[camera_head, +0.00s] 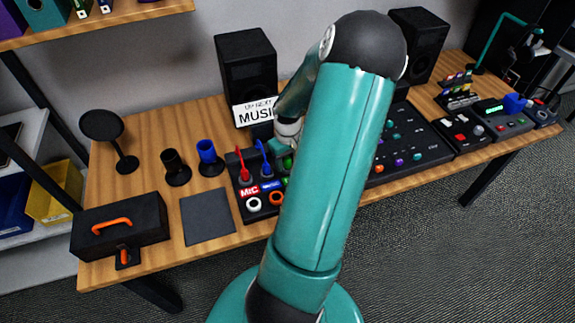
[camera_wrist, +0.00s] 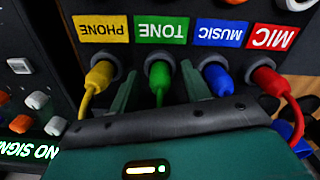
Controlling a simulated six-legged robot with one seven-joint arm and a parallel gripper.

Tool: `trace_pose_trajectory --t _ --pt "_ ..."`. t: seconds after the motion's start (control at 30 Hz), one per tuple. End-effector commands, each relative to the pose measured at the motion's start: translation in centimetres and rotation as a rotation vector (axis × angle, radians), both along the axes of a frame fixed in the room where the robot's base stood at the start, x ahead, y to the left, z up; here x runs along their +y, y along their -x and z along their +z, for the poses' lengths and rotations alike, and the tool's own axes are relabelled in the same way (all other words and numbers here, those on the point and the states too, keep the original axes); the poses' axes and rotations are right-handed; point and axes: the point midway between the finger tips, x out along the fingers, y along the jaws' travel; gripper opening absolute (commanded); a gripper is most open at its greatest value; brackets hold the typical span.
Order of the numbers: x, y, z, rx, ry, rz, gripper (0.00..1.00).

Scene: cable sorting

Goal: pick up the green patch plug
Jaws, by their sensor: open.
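The green patch plug (camera_wrist: 160,76) sits in a socket beside the green TONE label (camera_wrist: 162,30) in the wrist view, with a green cable running back towards my gripper. My gripper (camera_wrist: 160,70) is open, with one teal finger on each side of the green plug. I cannot tell whether either finger touches it. In the head view my arm hides most of the gripper and the green plug.
A yellow plug (camera_wrist: 100,76) is close on the left of the fingers. A blue plug (camera_wrist: 217,78) is close on the right, with a red plug (camera_wrist: 265,78) beyond it. A black speaker (camera_head: 247,75) stands behind the panel.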

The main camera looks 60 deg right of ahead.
Motion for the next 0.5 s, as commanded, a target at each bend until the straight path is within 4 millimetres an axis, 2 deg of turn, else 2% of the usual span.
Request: trace_pose_trajectory --t 0.07,0.3,0.5 --pt "0.00 0.00 0.02 0.000 0.000 0.000 0.46" --pt "-0.01 -0.01 0.05 0.000 0.000 0.000 0.00" --pt "-0.01 -0.02 0.06 0.000 0.000 0.000 0.00"
